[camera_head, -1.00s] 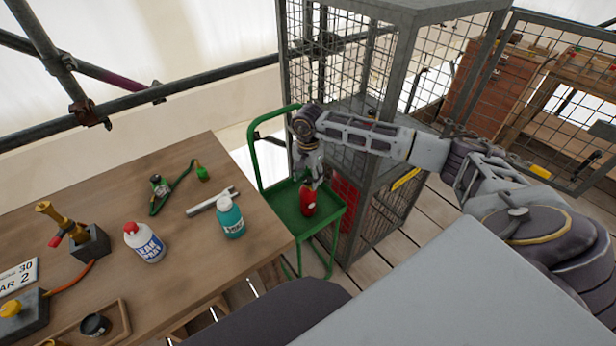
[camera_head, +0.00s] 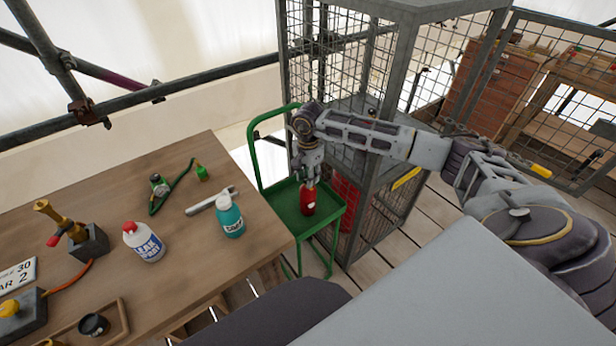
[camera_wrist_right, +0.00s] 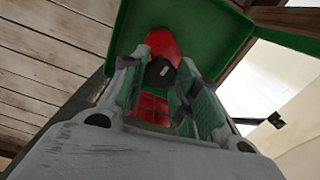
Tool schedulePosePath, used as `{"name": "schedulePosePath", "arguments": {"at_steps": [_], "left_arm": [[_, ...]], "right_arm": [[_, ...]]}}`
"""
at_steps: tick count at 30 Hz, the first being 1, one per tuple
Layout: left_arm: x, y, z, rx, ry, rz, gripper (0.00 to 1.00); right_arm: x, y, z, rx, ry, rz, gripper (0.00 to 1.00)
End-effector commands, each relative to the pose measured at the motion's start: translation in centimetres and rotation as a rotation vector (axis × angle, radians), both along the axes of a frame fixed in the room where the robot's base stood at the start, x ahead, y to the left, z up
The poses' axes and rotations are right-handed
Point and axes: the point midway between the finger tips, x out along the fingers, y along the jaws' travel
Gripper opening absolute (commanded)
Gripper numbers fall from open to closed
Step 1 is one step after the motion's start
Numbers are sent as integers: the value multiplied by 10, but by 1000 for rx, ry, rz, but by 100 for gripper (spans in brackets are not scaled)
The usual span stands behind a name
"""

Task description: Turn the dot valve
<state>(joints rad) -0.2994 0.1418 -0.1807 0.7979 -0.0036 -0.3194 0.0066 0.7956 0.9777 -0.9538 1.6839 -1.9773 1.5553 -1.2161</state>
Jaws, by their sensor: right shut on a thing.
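A red cylinder with a dark patch (camera_head: 307,201) is at the green cart, upright. My right gripper (camera_head: 309,182) comes down over its top from above and is shut on it. In the right wrist view, the red and black top of the cylinder (camera_wrist_right: 163,48) shows between the fingers (camera_wrist_right: 160,85). A brass fitting with a red handle (camera_head: 72,228) stands in a dark block on the table. I see no dot on it, and cannot tell which thing is the dot valve. My left gripper is not in view.
The green cart (camera_head: 283,198) stands between the wooden table (camera_head: 190,255) and a grey mesh cage (camera_head: 372,200).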

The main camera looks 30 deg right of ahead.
Motion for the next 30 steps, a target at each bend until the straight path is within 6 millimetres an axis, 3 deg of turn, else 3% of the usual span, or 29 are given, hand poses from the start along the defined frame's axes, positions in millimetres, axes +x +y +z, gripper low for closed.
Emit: {"name": "schedulePosePath", "arguments": {"at_steps": [15, 16, 21, 30], "left_arm": [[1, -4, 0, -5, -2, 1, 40], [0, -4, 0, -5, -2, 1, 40], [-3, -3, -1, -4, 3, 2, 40], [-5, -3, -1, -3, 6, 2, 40]], "right_arm": [[0, 0, 0, 0, -1, -69, 6], [0, 0, 0, 0, -1, -69, 33], [0, 0, 0, 0, 0, -68, 52], [0, 0, 0, 0, 0, -68, 52]]}}
